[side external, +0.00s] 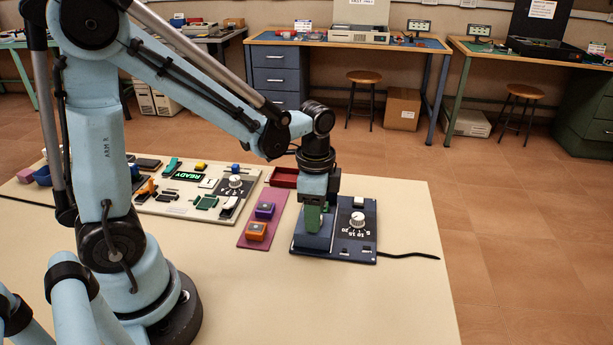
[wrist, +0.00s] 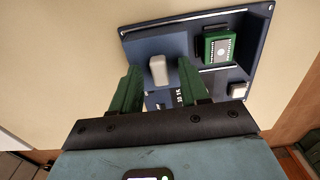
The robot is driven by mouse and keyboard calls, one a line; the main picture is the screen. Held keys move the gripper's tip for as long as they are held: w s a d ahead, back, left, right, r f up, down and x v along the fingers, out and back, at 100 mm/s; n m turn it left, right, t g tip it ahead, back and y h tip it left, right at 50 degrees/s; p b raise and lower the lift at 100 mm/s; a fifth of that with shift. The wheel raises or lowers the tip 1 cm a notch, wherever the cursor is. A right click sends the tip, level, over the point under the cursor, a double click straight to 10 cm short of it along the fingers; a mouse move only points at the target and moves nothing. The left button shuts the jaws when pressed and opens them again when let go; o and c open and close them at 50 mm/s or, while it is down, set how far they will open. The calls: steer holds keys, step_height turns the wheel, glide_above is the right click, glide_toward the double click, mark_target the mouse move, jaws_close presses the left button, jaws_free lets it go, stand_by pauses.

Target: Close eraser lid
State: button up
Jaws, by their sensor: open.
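The eraser is a dark blue panel (side external: 345,252) on the table, also in the wrist view (wrist: 262,22). Its blue lid (side external: 312,243) is a raised block on the panel's left side; the lid also shows in the wrist view (wrist: 158,42), with a light grey handle (wrist: 158,70) on top. Beside the lid, a green module with a chip (wrist: 217,48) lies exposed on the panel. My gripper (side external: 314,222) is over the lid, its green fingers open on either side of the handle in the wrist view (wrist: 158,78). Contact cannot be told. The handle is hidden in the side view.
The eraser has a white dial (side external: 357,219) and white button (side external: 366,249). A black cable (side external: 410,256) runs right. To the left are a purple tray (side external: 249,242) with purple and orange modules, a red tray (side external: 284,177) and a READY panel (side external: 158,206). The table front is clear.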

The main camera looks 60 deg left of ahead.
steer(key=shift+c, duration=0.4)
jaws_close()
steer(key=shift+a, duration=0.1)
steer(key=w+a, duration=0.5)
steer(key=shift+w+a, duration=0.3)
steer(key=shift+w, duration=0.1)
steer(key=shift+o, duration=0.4)
jaws_free()
